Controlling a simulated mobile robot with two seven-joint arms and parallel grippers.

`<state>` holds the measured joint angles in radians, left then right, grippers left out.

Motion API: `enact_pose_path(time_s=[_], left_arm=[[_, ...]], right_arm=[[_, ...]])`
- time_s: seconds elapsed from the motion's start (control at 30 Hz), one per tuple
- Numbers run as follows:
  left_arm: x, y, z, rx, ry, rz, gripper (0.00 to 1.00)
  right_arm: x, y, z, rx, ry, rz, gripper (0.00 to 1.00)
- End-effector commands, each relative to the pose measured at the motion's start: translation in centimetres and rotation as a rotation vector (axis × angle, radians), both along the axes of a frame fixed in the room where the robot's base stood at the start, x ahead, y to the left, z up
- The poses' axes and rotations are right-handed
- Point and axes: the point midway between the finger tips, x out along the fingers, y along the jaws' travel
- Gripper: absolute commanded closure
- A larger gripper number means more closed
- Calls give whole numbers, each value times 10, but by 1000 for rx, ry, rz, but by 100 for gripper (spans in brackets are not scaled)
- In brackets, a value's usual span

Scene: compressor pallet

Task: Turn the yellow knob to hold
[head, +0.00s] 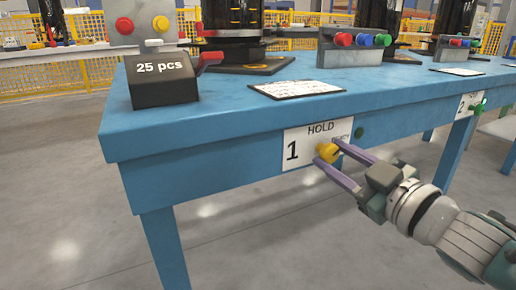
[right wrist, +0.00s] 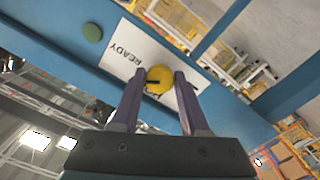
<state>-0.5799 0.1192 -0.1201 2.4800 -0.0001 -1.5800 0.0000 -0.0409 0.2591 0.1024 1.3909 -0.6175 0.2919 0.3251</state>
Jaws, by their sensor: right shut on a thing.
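The yellow knob (head: 327,153) sits on a white label plate (head: 291,150) on the front edge of the blue table. The plate reads "1", "HOLD" at the top and "READY" at the right, the latter partly covered by my gripper. My right gripper (head: 329,156) has its two purple fingers on either side of the knob, shut on it. In the right wrist view the knob (right wrist: 159,79) lies between the fingertips, with a dark mark on its face; the "READY" word (right wrist: 127,56) shows beside it. My left gripper is not in view.
The blue table (head: 220,130) carries a black "25 pcs" box (head: 163,82), a paper sheet (head: 296,89) and a button box (head: 353,48). A second plate (head: 466,105) is farther right. Floor in front is clear.

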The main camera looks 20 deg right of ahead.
Motion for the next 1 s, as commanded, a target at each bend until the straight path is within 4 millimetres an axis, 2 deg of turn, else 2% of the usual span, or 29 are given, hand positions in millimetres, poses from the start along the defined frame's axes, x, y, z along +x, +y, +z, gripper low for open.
enact_pose_path(time_s=[0.6,1.0], left_arm=[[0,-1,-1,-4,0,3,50],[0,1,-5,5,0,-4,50]], right_arm=[[0,-1,0,-585,-46,-1,100],[0,-1,1,-898,-70,-1,100]])
